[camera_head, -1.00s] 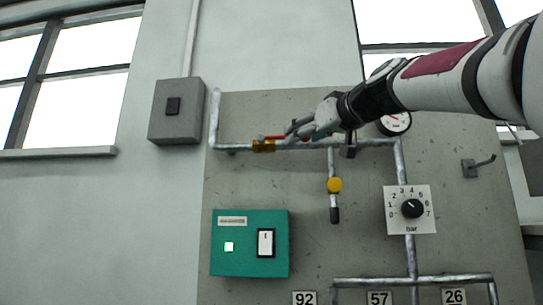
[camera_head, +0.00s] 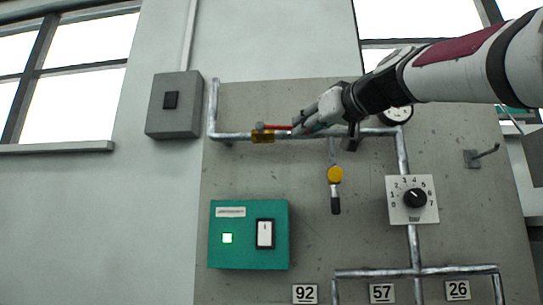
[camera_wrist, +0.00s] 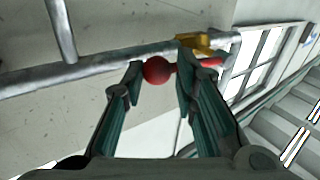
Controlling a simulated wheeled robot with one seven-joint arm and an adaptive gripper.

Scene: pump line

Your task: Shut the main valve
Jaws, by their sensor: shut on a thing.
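The main valve has a brass body (camera_head: 263,138) on the horizontal grey pipe at the upper left of the concrete panel. Its red lever (camera_head: 278,127) points right, roughly along the pipe. My gripper (camera_head: 299,127) is at the lever's right end. In the wrist view, the lever's red ball knob (camera_wrist: 157,70) sits between the fingertips of my gripper (camera_wrist: 160,73), which is shut on it. The right finger hides part of the lever, and the brass body (camera_wrist: 196,42) shows beyond it.
A yellow-hubbed handle (camera_head: 335,175) hangs below the pipe, under my gripper. A gauge (camera_head: 398,115) is behind my arm. A bar dial (camera_head: 414,198), a green switch box (camera_head: 249,235) and a grey box (camera_head: 173,104) are nearby. A hook (camera_head: 482,156) sticks out at right.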

